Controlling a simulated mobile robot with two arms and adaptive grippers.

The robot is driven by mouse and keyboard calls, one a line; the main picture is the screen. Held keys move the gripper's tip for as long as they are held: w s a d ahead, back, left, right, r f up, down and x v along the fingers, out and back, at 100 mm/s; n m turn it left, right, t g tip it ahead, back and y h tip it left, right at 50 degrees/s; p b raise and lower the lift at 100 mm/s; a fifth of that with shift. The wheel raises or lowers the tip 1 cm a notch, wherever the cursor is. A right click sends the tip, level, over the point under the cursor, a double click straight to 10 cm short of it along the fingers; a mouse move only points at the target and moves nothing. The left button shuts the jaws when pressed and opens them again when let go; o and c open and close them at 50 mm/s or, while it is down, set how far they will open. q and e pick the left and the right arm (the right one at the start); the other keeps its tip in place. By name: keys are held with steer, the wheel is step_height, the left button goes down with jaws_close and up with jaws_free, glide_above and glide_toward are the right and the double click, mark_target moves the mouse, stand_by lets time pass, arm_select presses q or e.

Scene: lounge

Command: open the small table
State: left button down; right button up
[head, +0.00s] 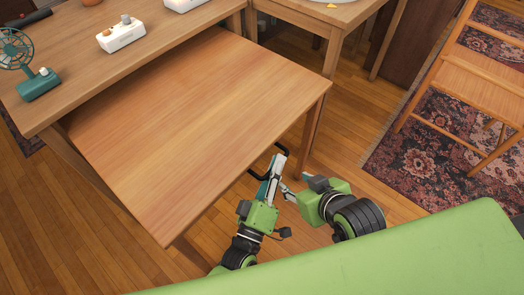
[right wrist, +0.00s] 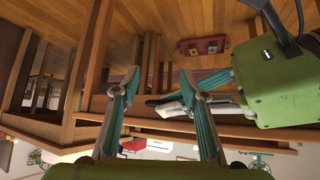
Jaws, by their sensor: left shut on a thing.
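The small table (head: 200,115) has a plain wooden top and sticks out from beneath a larger wooden table (head: 75,65). A dark handle (head: 254,172) is at its front edge, partly hidden by my left gripper. My left gripper (head: 273,166) is shut on this handle. My right gripper (head: 284,190) is just right of and below the left one, close to it and clear of the tabletop. In the right wrist view my right gripper (right wrist: 160,78) has its fingers spread with nothing held, and my left gripper (right wrist: 185,103) shows at the right.
A teal fan (head: 38,82) and a white device (head: 121,35) stand on the larger table. Another wooden table (head: 300,12) is behind. A wooden chair (head: 480,80) stands on a patterned rug (head: 430,155) at right. A green surface (head: 400,250) fills the lower right.

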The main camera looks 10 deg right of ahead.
arm_select(q)
steer(key=shift+s+d+f, duration=0.1)
steer(key=shift+s+d, duration=0.35)
steer(key=shift+s, duration=0.2)
arm_select(e)
steer(key=shift+s+d+f, duration=0.15)
steer(key=shift+s+f, duration=0.2)
steer(key=shift+s, duration=0.2)
arm_select(q)
steer(key=c, duration=2.2)
jaws_free()
steer(key=shift+o, duration=0.2)
steer(key=shift+a, duration=0.15)
steer(key=v, duration=1.1)
steer(key=shift+s+a, duration=0.2)
steer(key=shift+s, duration=0.15)
